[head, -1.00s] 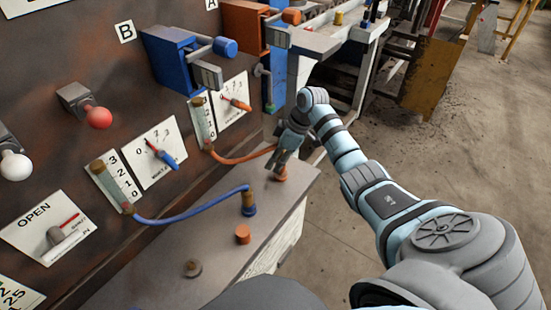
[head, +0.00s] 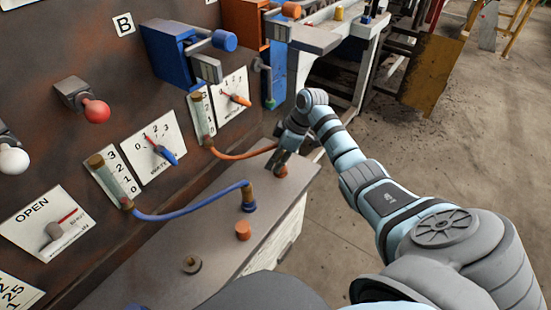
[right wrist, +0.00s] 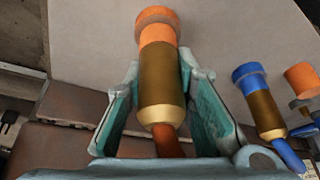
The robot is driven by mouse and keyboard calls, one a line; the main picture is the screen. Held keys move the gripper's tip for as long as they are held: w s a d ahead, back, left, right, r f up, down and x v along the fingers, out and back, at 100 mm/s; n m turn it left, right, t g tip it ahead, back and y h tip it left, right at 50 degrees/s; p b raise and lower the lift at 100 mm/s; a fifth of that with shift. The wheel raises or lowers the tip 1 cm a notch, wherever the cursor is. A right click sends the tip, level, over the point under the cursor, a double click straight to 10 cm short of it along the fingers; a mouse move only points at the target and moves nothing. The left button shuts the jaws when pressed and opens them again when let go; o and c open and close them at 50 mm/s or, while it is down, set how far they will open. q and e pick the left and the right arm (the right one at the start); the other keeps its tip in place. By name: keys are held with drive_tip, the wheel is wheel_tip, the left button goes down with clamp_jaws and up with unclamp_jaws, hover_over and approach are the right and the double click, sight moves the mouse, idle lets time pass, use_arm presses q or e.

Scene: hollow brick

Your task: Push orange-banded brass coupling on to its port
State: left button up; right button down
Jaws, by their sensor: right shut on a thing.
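My right gripper (head: 283,157) is low over the near bench top at its far end, fingers pointing down. In the right wrist view its fingers (right wrist: 160,95) are shut on the brass coupling (right wrist: 161,75), which has an orange band (right wrist: 158,35). The orange port (head: 281,171) stands on the bench below the fingers; its flange (right wrist: 155,15) shows in line with the coupling's banded end. They look in contact, but I cannot tell whether the coupling is fully seated. An orange hose (head: 243,157) runs from the coupling to the wall panel. My left gripper is out of view.
A blue-banded coupling (head: 248,194) stands upright on its blue port, with a blue hose (head: 190,212) to the panel. An orange cap (head: 243,230) and a dark knob (head: 191,264) are on the bench. The rusty wall panel (head: 60,140) rises at left.

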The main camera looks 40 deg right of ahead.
drive_tip(key=shift+f, duration=0.1)
drive_tip(key=c, duration=1.3)
unclamp_jaws()
drive_tip(key=v, duration=1.2)
drive_tip(key=shift+a, duration=0.1)
